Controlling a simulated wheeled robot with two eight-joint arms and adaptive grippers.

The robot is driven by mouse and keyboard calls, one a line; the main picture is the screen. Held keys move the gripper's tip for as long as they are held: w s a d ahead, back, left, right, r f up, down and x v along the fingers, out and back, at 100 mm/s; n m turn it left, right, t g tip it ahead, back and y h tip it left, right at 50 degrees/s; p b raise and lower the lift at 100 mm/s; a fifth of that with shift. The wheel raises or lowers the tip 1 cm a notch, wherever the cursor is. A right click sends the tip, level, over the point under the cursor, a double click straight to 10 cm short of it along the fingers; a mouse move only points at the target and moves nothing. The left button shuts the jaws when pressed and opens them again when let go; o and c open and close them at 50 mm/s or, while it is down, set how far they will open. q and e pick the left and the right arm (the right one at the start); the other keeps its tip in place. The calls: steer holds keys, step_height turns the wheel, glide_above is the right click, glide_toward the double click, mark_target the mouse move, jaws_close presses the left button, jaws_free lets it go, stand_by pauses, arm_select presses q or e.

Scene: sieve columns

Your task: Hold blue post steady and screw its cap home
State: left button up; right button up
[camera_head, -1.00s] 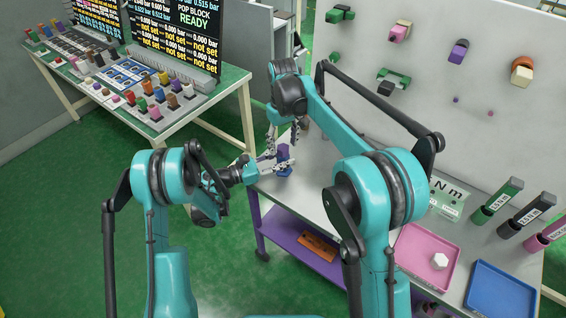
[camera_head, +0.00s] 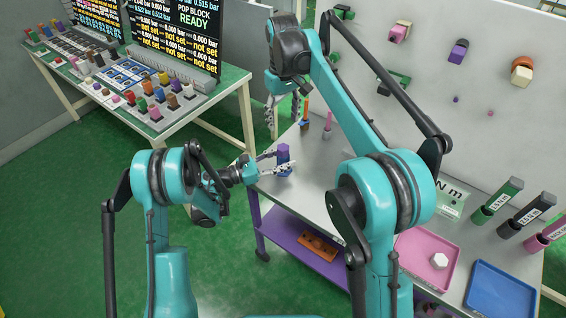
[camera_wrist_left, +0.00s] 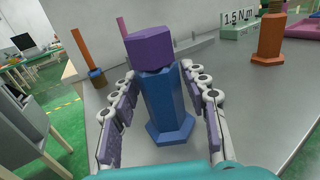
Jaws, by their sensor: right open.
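The blue post (camera_wrist_left: 166,108) stands upright on the bench with a purple cap (camera_wrist_left: 149,47) on its top. The cap is wider than the post, and whether it is fully seated cannot be told. My left gripper (camera_wrist_left: 160,95) has one finger on each side of the post, with narrow gaps visible on both sides. In the head view this gripper (camera_head: 274,164) is low around the post, below the cap (camera_head: 283,149). My right gripper (camera_head: 270,112) is open and empty, above and to the left of the cap.
An orange post (camera_wrist_left: 270,38) and a blue-based orange post (camera_wrist_left: 88,55) stand on the grey bench. A pink tray (camera_head: 425,262) and a blue tray (camera_head: 500,292) lie at the right. The bench between is mostly clear.

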arm_select(q)
steer(key=shift+a, duration=0.1)
steer(key=v, duration=1.2)
stand_by(0.4)
